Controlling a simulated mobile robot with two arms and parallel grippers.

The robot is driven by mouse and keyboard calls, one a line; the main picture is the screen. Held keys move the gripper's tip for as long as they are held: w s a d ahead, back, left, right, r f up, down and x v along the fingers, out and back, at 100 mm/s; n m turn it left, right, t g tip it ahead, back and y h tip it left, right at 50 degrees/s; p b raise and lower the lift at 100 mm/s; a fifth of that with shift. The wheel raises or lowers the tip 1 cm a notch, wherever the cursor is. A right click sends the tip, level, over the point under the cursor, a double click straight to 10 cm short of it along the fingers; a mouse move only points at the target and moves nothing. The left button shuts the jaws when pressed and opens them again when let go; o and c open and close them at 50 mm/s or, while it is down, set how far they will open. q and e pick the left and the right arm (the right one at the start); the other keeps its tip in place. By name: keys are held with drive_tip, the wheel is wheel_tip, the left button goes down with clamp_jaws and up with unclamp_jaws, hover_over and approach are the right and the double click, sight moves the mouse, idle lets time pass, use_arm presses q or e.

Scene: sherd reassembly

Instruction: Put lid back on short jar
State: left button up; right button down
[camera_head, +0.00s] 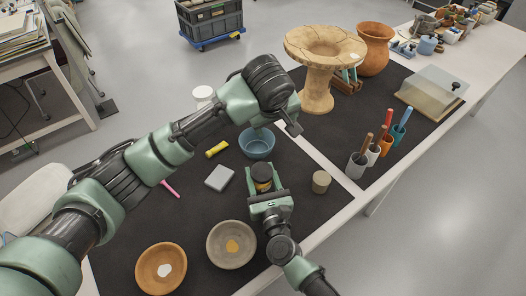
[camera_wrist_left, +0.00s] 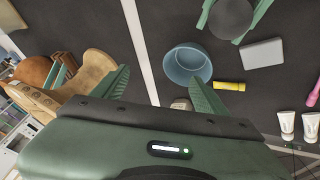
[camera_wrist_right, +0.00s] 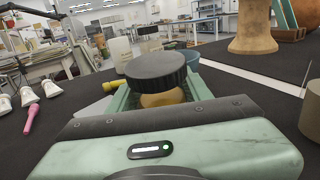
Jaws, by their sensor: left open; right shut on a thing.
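The short jar (camera_head: 263,186) is amber-yellow and stands upright between the fingers of my right gripper (camera_head: 267,196), which is shut on it. A black ribbed lid (camera_head: 261,170) sits on top of the jar. In the right wrist view the lid (camera_wrist_right: 156,68) is level and wider than the amber body (camera_wrist_right: 162,98); I cannot tell whether it is fully seated. My left gripper (camera_wrist_left: 160,90) is open and empty, above and beyond the jar, apart from the lid. The left wrist view shows the lid from above (camera_wrist_left: 232,18).
A blue bowl (camera_head: 257,145) stands just behind the jar. A small tan cylinder (camera_head: 321,181) is to its right. A grey block (camera_head: 219,178) and yellow tube (camera_head: 217,149) lie left. Two shallow bowls, brown (camera_head: 160,268) and grey (camera_head: 217,258), are in front. Tool cups (camera_head: 357,166) stand right.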

sight(262, 171)
use_arm(q)
drive_tip(key=s+a+g, duration=0.1)
drive_tip(key=s, duration=0.1)
drive_tip(key=s+a+f+m+g+y, duration=0.1)
drive_tip(key=s, duration=0.2)
drive_tip(key=s+a+f+g, duration=0.1)
drive_tip(key=s+g, duration=0.1)
drive_tip(key=s, duration=0.1)
drive_tip(key=shift+s+a+f+m+y, duration=0.1)
drive_tip(key=shift+a+f+m+y, duration=0.1)
drive_tip(key=shift+m+y, duration=0.15)
drive_tip(key=shift+w+a+f, duration=0.1)
drive_tip(key=shift+w+f, duration=0.1)
drive_tip(key=shift+f, duration=1.1)
drive_tip(key=shift+w+d+f, duration=0.1)
drive_tip(key=shift+w+f, duration=0.15)
drive_tip(key=shift+f, duration=1.1)
drive_tip(key=shift+w+a+f, duration=0.1)
drive_tip(key=shift+w+f, duration=0.1)
drive_tip(key=shift+f, duration=1.1)
drive_tip(key=c, duration=1.5)
drive_tip(key=m, duration=0.3)
